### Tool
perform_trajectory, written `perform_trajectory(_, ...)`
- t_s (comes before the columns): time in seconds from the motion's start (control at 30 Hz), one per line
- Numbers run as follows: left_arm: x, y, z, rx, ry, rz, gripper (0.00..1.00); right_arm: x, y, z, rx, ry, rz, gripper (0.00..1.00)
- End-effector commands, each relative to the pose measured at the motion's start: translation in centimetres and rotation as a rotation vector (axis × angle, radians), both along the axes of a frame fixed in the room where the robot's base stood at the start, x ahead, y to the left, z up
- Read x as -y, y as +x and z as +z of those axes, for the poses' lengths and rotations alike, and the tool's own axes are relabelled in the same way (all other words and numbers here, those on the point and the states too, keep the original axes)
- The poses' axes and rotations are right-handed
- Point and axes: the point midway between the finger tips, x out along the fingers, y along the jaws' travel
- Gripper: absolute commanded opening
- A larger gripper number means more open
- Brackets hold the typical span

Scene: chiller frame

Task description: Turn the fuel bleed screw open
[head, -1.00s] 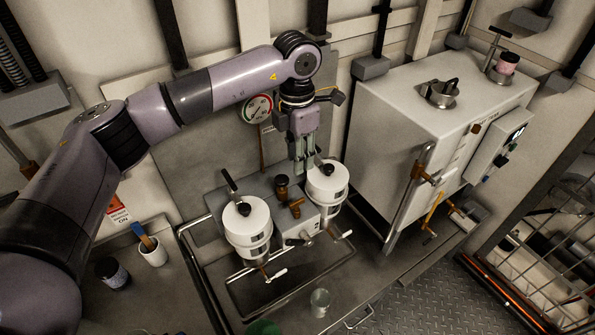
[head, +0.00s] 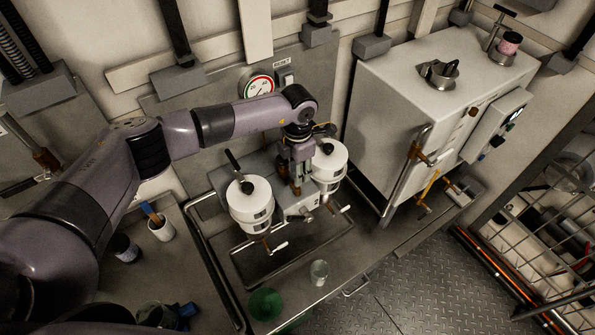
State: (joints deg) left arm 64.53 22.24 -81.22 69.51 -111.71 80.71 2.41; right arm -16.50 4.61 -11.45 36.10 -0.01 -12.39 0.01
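Two white canisters with black-knobbed tops, the left one (head: 250,200) and the right one (head: 330,160), stand on a grey block in a shallow metal tray (head: 262,272). Small brass fittings sit between them; I cannot tell for sure which one is the fuel bleed screw. My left gripper (head: 296,184) points down between the canisters, over these fittings, and hides most of them. Its fingertips are too small and overlapped to show a gap or a grip. My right gripper is not in view.
A large white cabinet (head: 400,115) with a side pipe stands right of the canisters. A gauge (head: 259,87) is on the wall behind. A small glass (head: 319,272), a green bowl (head: 265,304) and a white cup (head: 160,228) stand on the bench.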

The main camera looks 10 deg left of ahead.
Motion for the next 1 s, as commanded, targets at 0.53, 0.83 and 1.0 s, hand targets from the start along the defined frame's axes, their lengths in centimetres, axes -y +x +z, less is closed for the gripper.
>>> perform_trajectory(0.53, 0.0, 0.0, -3.0, -0.001, 0.001, 0.0, 0.28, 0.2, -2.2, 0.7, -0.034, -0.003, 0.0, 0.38)
perform_trajectory(0.83, 0.0, 0.0, -2.9, 0.0, 0.0, 0.0, 0.1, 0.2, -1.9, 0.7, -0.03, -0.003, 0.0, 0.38)
perform_trajectory(1.0, 0.0, 0.0, -2.9, 0.0, 0.0, 0.0, 0.0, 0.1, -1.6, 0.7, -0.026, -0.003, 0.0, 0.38)
